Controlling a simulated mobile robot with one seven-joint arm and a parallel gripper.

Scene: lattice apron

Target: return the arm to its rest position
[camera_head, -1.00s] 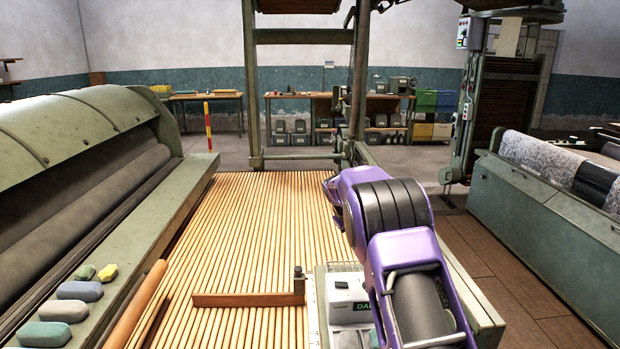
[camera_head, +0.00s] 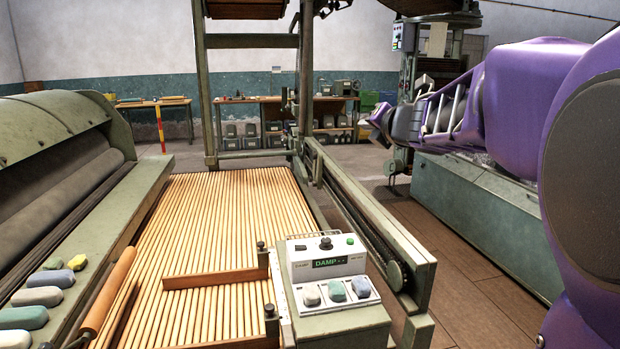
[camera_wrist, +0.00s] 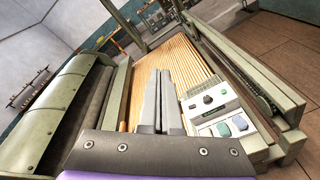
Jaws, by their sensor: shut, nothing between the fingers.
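My purple arm reaches in from the right side of the head view, lifted clear of the slatted wooden apron (camera_head: 215,215). My gripper (camera_head: 376,120) is at the arm's far end, in the air to the right of the green frame. In the wrist view my gripper (camera_wrist: 158,75) shows two grey fingers pressed together with nothing between them. They point out over the apron (camera_wrist: 185,60), touching nothing that I can see. The control box (camera_head: 325,262) marked DAMP stands at the apron's near right, with several stones in its front tray.
A green roller machine (camera_head: 60,130) runs along the left, with several coloured stones (camera_head: 38,297) on its ledge. A green upright frame (camera_head: 205,90) stands behind the apron. Another green machine (camera_head: 480,205) is at the right. Brown floor (camera_head: 450,255) lies open between.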

